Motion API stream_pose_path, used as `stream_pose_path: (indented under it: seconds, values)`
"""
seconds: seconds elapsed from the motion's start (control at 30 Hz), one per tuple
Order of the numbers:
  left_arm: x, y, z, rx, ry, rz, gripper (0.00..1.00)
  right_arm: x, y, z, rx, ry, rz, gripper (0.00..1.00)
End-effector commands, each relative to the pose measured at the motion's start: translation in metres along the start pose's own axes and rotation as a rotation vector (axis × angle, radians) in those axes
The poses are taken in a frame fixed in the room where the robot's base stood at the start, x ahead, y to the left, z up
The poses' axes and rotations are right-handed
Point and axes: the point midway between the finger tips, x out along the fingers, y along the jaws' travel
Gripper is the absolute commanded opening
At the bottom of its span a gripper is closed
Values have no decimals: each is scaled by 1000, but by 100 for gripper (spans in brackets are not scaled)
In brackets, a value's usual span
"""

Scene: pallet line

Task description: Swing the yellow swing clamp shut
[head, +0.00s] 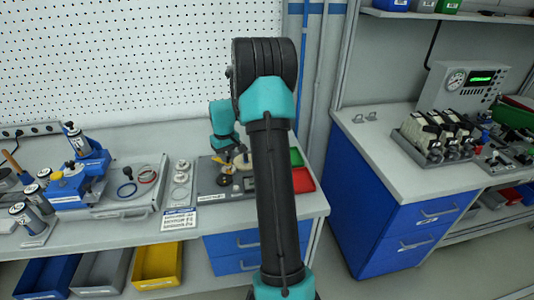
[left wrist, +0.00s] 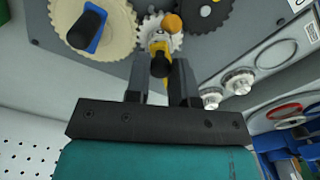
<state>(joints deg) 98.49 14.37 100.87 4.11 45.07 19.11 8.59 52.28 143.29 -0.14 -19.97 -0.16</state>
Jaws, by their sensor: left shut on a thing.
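The yellow swing clamp (left wrist: 160,46) shows in the left wrist view, with an orange knob (left wrist: 172,22) at its far end and a black part toward me. My left gripper (left wrist: 160,78) is shut on the clamp, its two dark fingers on either side of it. Behind the clamp is a small pale gear (left wrist: 155,28), partly hidden. In the head view my left gripper (head: 236,150) is small, over the grey fixture plate (head: 207,183); my own arm hides much of that area. My right gripper is not in view.
A large beige gear (left wrist: 112,28) with a blue-and-black handle (left wrist: 87,28) and a dark gear (left wrist: 208,12) flank the clamp. Red (head: 303,181) and green (head: 296,157) bins stand right of the plate. Silver knobbed parts (head: 181,179) stand left of it.

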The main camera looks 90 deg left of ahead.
Motion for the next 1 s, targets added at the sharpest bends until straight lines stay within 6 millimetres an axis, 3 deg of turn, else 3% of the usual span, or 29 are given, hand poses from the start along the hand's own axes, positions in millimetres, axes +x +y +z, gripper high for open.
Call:
stream_pose_path:
  seconds: [0.07,0.1,0.33,0.73,1.0]
  values:
    - [0,1,-1,1,4,2,0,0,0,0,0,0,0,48]
    - [0,1,-1,1,4,2,25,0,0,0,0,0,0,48]
    - [0,1,-1,1,3,1,47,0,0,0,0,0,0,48]
    - [-6,0,0,1,3,1,48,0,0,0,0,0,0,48]
    - [-43,1,-1,1,5,2,48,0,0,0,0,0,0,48]
